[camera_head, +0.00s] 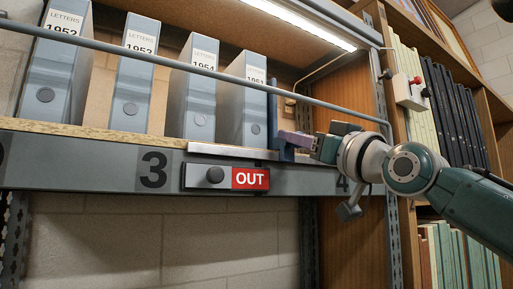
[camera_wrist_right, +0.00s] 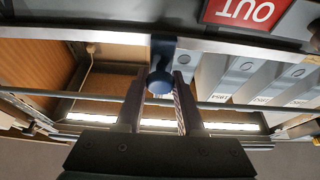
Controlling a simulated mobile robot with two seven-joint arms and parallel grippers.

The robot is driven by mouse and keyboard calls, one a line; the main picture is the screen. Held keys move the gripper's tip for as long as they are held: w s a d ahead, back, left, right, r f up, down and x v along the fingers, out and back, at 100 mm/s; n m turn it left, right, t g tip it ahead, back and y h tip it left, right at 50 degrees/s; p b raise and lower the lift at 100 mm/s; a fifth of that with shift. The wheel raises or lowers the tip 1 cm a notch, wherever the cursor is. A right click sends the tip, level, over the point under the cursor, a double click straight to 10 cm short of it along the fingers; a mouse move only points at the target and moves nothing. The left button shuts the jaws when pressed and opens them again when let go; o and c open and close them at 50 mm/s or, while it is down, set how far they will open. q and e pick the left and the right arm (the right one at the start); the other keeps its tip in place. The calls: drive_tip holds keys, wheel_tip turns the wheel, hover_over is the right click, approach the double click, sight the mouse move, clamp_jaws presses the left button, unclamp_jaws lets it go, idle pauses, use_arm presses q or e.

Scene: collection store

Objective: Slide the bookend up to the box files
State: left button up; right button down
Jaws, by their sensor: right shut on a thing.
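Several grey-blue box files stand on the shelf in the head view; the rightmost is the 1951 box file (camera_head: 256,103). The dark blue bookend (camera_head: 273,122) stands upright just right of it, near the shelf's front edge. My right gripper (camera_head: 287,140) reaches in from the right and is shut on the bookend. In the wrist view the bookend's round blue knob (camera_wrist_right: 160,82) sits between the two fingers, with the box files (camera_wrist_right: 228,76) close on the right. I cannot tell whether bookend and file touch. My left gripper is not in view.
A thin metal rail (camera_head: 200,68) runs across the front of the files, above my gripper. An OUT sign (camera_head: 250,178) with a black knob is on the shelf's front edge. A wooden side panel (camera_head: 352,95) and upright post close the bay at right.

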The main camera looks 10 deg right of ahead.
drive_tip(key=c, duration=0.5)
unclamp_jaws()
drive_tip(key=shift+c, duration=0.2)
drive_tip(key=shift+s+f, duration=0.2)
drive_tip(key=b+v, duration=0.6)
drive_tip(key=v, duration=0.3)
drive_tip(key=shift+s+d+b, duration=0.15)
drive_tip(key=shift+d+b, duration=0.05)
drive_tip(key=shift+b, duration=0.2)
